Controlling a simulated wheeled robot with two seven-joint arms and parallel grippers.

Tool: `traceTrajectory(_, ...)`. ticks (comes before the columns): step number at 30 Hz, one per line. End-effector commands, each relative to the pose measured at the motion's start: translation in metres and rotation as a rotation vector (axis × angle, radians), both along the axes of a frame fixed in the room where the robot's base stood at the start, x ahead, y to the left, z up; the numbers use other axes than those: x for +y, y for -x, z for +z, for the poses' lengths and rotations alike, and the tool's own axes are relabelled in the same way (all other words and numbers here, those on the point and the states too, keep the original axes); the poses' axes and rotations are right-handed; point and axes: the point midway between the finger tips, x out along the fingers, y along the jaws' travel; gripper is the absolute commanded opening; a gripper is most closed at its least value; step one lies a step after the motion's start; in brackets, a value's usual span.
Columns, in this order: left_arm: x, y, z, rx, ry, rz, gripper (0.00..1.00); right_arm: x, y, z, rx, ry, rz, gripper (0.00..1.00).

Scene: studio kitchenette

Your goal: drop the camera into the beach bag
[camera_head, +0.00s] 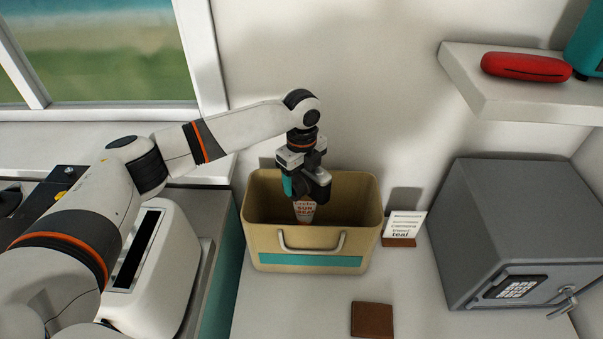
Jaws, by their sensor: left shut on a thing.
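The beach bag (361,224) is a tan, open-topped bin with a teal band and a pale handle on its front. It stands upright on the white counter. My left gripper (309,184) points down over the bag's opening, its tips at about rim level or just inside. It is shut on the camera (288,186), of which only a small teal part shows at the gripper's left side; the gripper hides the rest. A pale tube with orange "SUN" lettering (305,212) shows inside the bag below the gripper. My right gripper is not in view.
A small sign (404,226) reading partly "teal" stands right of the bag. A brown wallet (372,320) lies in front. A grey safe (520,230) stands at right. A white toaster (165,270) is at left. A shelf (500,98) holds a red case (525,67) and a teal object (588,48).

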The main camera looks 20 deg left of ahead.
Motion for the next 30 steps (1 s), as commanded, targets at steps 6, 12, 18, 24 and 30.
traceTrajectory(6,0.000,-0.001,-0.004,-0.003,0.002,0.000,0.31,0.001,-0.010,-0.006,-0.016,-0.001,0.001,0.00)
traceTrajectory(12,0.000,-0.001,-0.003,-0.003,0.001,0.000,0.81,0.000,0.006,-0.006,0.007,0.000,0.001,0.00)
traceTrajectory(18,0.000,0.000,-0.004,-0.002,0.001,0.000,0.96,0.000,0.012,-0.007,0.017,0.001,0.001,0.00)
traceTrajectory(24,0.000,0.000,-0.005,0.001,0.000,0.000,0.96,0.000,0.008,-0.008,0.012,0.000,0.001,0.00)
traceTrajectory(30,0.000,-0.001,0.017,-0.005,0.002,0.001,0.96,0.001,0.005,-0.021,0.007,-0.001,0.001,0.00)
